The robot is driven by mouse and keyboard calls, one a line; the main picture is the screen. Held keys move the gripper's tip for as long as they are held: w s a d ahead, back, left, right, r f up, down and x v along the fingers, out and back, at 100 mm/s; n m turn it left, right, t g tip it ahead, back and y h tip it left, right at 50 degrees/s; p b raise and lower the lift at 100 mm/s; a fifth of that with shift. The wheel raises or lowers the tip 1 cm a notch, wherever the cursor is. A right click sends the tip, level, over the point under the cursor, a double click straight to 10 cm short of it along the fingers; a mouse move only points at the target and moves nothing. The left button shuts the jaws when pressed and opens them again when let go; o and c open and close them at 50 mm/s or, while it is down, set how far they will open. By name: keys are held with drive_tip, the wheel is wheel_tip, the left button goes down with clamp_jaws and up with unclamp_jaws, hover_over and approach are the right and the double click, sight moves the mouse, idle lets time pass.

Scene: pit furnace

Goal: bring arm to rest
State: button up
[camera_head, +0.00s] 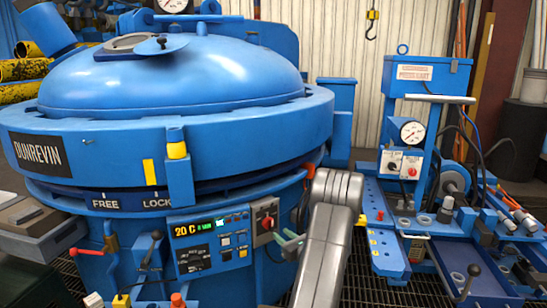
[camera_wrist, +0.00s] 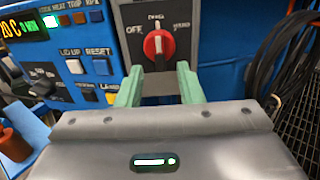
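My gripper (camera_wrist: 159,70) has two pale green fingers spread apart with nothing between them, so it is open. In the wrist view it faces a red rotary knob (camera_wrist: 158,46) on a dark plate. The knob's white pointer stands upright, with OFF to its left. The fingertips show just below the knob, one to each side, and seem clear of it. In the head view my gripper (camera_head: 290,243) is in front of the furnace's control panel (camera_head: 212,240), low and right of the knob (camera_head: 266,222). My grey arm hides part of the furnace's right side.
The big blue furnace (camera_head: 180,75) fills the left, its lid down, with FREE and LOCK marks on the ring. A blue cart (camera_head: 386,235) with a gauge (camera_head: 412,133) and tools stands close on the right. Black cables (camera_wrist: 275,60) hang right of the knob.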

drive_tip(key=v, duration=0.9)
drive_tip(key=x, duration=1.4)
drive_tip(key=shift+a+b, duration=0.1)
drive_tip(key=shift+b, duration=0.2)
drive_tip(key=shift+w, duration=0.2)
drive_tip(key=n, duration=0.5)
drive_tip(key=shift+s+r, duration=0.1)
drive_tip(key=n+p, duration=0.1)
drive_tip(key=n, duration=0.3)
drive_tip(key=shift+n, duration=0.3)
approach(272, 226)
drive_tip(key=v, duration=0.2)
drive_tip(key=shift+p, duration=0.45)
